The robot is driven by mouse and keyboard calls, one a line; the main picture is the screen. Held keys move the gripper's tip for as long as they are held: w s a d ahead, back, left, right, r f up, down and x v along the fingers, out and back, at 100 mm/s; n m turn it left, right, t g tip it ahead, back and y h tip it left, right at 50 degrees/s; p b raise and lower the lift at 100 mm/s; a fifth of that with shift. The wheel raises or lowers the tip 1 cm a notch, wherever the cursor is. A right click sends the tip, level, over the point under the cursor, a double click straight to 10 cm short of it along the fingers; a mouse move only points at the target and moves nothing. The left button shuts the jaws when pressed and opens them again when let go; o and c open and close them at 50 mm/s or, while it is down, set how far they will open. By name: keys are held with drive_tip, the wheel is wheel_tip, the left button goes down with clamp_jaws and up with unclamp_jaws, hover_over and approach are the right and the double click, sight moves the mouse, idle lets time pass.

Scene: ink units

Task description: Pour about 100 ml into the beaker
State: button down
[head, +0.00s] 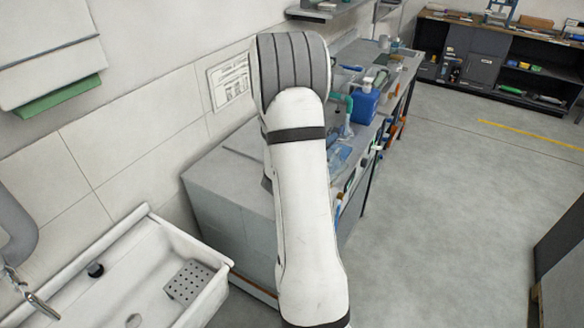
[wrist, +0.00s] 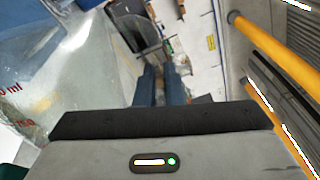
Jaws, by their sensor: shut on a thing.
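In the wrist view, a large clear vessel with red markings, part of them reading "ml" (wrist: 40,75), fills the left side, very close to the camera and tilted in the picture. My gripper (wrist: 163,72) has its two blue fingers close together just right of this vessel, and it appears shut on it. The exact place of the grip is hard to see. Whether the vessel holds liquid is not clear. In the head view my arm hides the gripper and part of the bench. I cannot pick out a separate beaker with certainty in either view.
A grey bench (head: 235,185) runs along the wall, crowded at its far end. A blue container (head: 365,103) stands there. A white sink (head: 215,275) is at the lower left. Open grey floor (head: 440,220) lies to the right. Dark shelving (head: 490,65) stands at the back.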

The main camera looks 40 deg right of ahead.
sight(341, 151)
drive_tip(key=shift+w+a+r+n+p, duration=0.15)
drive_tip(key=shift+w+r+n+p, duration=0.55)
drive_tip(key=shift+p, duration=0.3)
idle(1.1)
drive_tip(key=shift+f, duration=0.2)
drive_tip(key=s+f+m+b, duration=0.1)
drive_tip(key=b, duration=0.1)
drive_tip(key=s+f+m+b, duration=0.1)
drive_tip(key=s+b, duration=0.1)
drive_tip(key=s+d+m+b, duration=0.1)
drive_tip(key=s+b, duration=0.1)
drive_tip(key=shift+s+f+m, duration=0.1)
drive_tip(key=shift+f+m, duration=0.3)
drive_tip(key=shift+s+r+m, duration=0.25)
drive_tip(key=shift+m, duration=0.15)
drive_tip(key=shift+w, duration=0.1)
drive_tip(key=shift+f, duration=0.1)
drive_tip(key=shift+s+f+m+b, duration=0.1)
drive_tip(key=shift+s+m+b, duration=0.15)
drive_tip(key=shift+b, duration=0.25)
drive_tip(key=shift+s, duration=0.1)
